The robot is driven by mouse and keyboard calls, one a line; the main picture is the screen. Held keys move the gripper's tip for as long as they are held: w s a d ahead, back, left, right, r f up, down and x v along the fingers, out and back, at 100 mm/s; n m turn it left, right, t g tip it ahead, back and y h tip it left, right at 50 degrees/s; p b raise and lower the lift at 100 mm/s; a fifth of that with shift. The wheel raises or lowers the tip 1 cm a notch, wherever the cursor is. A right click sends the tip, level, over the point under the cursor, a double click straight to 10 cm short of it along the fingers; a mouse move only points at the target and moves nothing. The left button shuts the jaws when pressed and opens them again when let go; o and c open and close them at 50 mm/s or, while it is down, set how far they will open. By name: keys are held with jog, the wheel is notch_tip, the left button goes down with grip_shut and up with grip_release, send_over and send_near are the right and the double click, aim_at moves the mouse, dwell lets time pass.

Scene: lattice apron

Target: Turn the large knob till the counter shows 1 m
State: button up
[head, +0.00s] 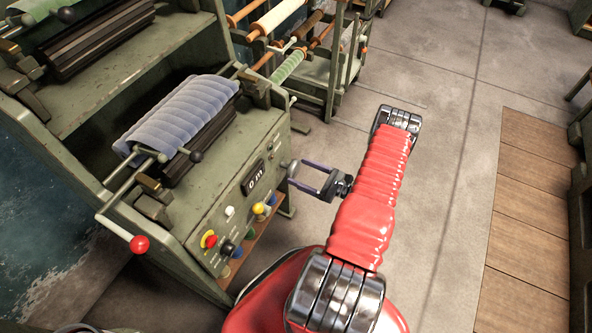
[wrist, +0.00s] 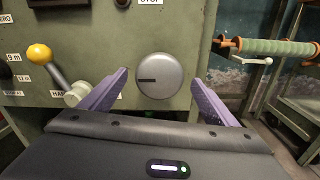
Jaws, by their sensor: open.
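The large knob (wrist: 160,76) is a round grey disc on the green machine's front panel, with a dark mark on its left side. In the head view the knob (head: 294,169) shows edge-on beside my fingertips. The counter (head: 255,176) on the panel reads 0 m. My gripper (head: 297,178) faces the panel with its purple fingers apart. In the wrist view the fingers stand left and right of the knob with gaps on both sides. I cannot tell whether the tips reach around it.
A yellow-tipped lever (wrist: 39,55) sits left of the knob. A red button (head: 209,240) is lower on the panel. A red-ended crank (head: 139,244) sticks out at the left. A rack of rolls (head: 285,66) stands behind.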

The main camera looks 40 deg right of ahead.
jog(key=shift+x, duration=1.45)
jog(key=shift+c, duration=0.6)
jog(key=c, duration=0.9)
